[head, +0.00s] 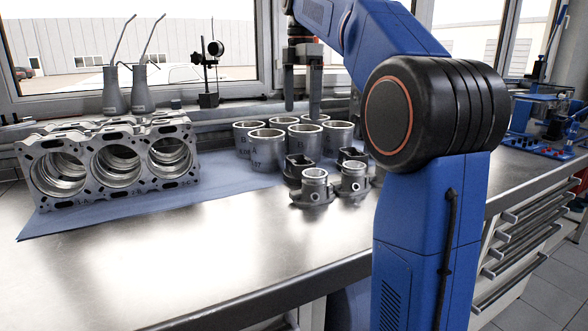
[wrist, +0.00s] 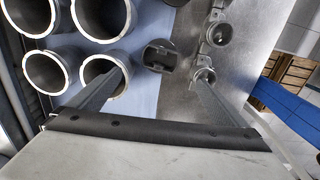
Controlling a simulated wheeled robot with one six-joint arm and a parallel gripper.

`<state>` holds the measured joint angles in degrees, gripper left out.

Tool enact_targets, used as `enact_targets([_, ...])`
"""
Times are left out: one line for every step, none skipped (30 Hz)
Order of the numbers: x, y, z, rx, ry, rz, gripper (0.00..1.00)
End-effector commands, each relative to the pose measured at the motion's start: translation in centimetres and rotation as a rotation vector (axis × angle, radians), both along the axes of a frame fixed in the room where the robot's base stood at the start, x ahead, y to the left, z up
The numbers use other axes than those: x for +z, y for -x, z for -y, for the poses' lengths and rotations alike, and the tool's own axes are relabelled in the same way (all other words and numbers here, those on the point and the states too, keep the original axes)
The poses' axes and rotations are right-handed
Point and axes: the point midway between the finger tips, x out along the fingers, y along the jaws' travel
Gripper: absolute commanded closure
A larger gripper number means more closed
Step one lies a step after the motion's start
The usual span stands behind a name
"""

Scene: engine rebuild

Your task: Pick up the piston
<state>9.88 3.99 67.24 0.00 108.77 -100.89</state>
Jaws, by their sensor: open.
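Two dark, squat parts that look like pistons stand among the metal parts on the bench in the head view, one nearer (head: 297,168) and one farther back (head: 351,155). In the wrist view one dark part (wrist: 160,56) shows from above, between my two fingers in the picture. I cannot tell which of the two it is. My gripper (head: 302,112) is open and empty, pointing down above the back of the parts group. It also shows in the wrist view (wrist: 163,72), its left finger overlapping a liner and its right finger a small flanged housing.
Several grey cylinder liners (head: 267,147) stand close beside the dark parts. Small flanged housings (head: 314,187) stand in front and to the right. An engine block (head: 115,160) sits at left on a blue mat (head: 218,166). The bench's front (head: 240,245) is clear.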

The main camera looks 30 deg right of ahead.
Motion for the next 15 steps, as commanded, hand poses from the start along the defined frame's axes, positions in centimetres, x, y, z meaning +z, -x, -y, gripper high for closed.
enact_targets([-0.4,0.1,0.0,0.0,0.0,-0.002,0.03])
enact_targets([-0.8,0.1,0.0,0.0,0.0,-0.002,0.03])
enact_targets([-1.4,0.1,0.0,0.0,0.0,-0.002,0.03])
enact_targets([-1.8,0.1,0.0,0.0,-0.001,-0.003,0.03])
enact_targets([-2.3,0.1,0.0,0.0,0.0,-0.002,0.03])
enact_targets([-3.1,0.2,0.0,0.0,-0.001,-0.002,0.03])
enact_targets([-3.6,0.1,0.0,0.0,-0.001,-0.002,0.03])
enact_targets([-4.1,0.1,0.0,0.0,-0.001,-0.002,0.03])
enact_targets([-4.9,0.1,0.0,0.0,-0.001,-0.003,0.03])
enact_targets([-5.4,0.1,0.0,0.0,-0.001,-0.002,0.03])
enact_targets([-6.0,0.1,0.0,0.0,-0.001,-0.003,0.03])
enact_targets([-6.6,0.1,0.0,0.0,-0.001,-0.002,0.03])
enact_targets([-7.2,0.1,0.0,0.0,-0.001,-0.003,0.03])
enact_targets([-7.7,0.1,0.0,0.0,-0.001,-0.002,0.03])
enact_targets([-8.4,0.1,0.0,0.0,-0.001,-0.002,0.03])
